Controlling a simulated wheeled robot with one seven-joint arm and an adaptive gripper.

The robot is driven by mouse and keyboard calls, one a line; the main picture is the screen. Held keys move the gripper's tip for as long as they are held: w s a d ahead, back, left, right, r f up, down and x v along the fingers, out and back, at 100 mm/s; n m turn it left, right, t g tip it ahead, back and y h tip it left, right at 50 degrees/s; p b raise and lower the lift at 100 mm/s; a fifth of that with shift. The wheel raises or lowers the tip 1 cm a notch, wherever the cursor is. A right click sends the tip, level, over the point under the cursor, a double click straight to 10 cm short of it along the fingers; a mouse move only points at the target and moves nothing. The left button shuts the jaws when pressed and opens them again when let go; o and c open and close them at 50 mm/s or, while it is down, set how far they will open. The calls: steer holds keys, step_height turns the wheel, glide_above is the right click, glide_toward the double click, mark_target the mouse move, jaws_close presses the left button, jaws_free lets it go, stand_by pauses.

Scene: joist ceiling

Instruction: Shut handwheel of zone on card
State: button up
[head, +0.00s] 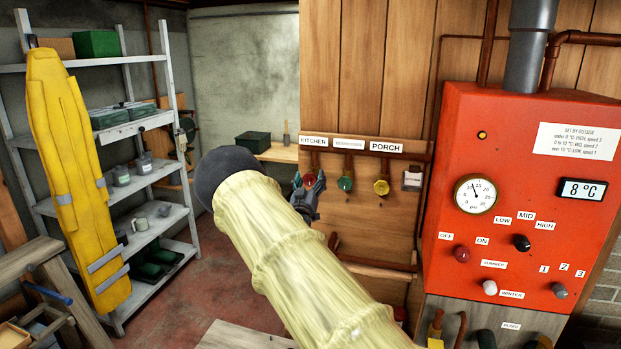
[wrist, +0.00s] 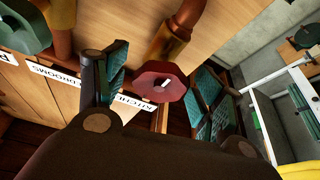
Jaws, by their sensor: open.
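Three handwheels hang in a row on the wood panel: a red one (head: 309,180) under the KITCHEN label (head: 313,141), a green one (head: 345,184) under the middle label (head: 349,143), and a yellow one (head: 381,187) under the PORCH label (head: 387,147). In the wrist view the red wheel (wrist: 160,82) sits between the spread fingers; contact cannot be told. The green wheel (wrist: 25,27) is outside them.
A red heater cabinet (head: 480,130) with a gauge, knobs and an 8 °C display (head: 583,189) stands to the right.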

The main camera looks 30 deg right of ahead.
steer(key=shift+d, duration=0.1)
steer(key=c, duration=1)
steer(key=shift+m+b, duration=0.3)
steer(key=shift+b, duration=0.15)
